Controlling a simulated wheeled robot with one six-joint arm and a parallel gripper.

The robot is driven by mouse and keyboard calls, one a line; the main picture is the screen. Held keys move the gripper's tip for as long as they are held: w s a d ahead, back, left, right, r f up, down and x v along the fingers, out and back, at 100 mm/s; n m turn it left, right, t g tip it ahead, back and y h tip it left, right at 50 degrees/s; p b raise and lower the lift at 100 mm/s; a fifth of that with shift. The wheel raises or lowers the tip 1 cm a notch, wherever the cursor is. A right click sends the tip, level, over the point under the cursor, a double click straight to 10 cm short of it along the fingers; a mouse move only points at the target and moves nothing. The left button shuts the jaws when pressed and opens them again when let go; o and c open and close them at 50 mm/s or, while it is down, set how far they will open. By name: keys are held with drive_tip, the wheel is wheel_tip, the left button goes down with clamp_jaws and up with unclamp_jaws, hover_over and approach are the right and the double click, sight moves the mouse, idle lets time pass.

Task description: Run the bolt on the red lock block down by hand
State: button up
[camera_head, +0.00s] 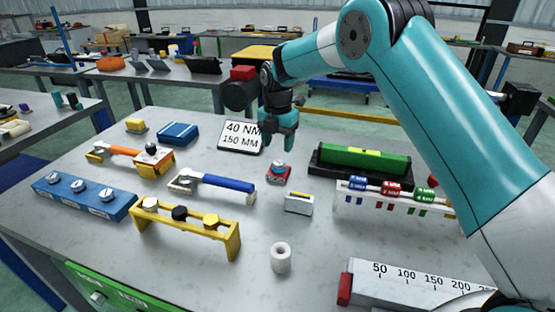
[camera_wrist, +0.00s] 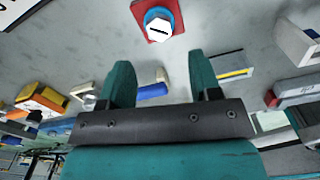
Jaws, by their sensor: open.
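The red lock block (camera_head: 279,179) sits on the grey table near its middle, with a blue collar and a pale bolt (camera_head: 278,164) on top. In the wrist view the red block (camera_wrist: 177,12) is at the top edge, partly cut off. The bolt (camera_wrist: 159,31) there shows a white head with a dark line across it. My gripper (camera_head: 278,146) points down, just above and behind the block in the head view. Its two fingers (camera_wrist: 161,75) are spread apart with nothing between them, and they do not touch the bolt.
A blue-handled wrench (camera_head: 228,183) lies left of the block, and an orange-handled one (camera_head: 125,151) lies farther left. A small grey box (camera_head: 299,204) stands in front. A green tool in a black tray (camera_head: 361,158) and a socket rack (camera_head: 390,193) stand right. A sign (camera_head: 240,137) is behind.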

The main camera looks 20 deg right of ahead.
sight(278, 164)
wheel_tip(278, 164, down, 7)
drive_tip(key=shift+r+p, duration=0.2)
drive_tip(key=shift+p, duration=0.2)
drive_tip(key=shift+c, duration=0.2)
drive_tip(key=c, duration=0.9)
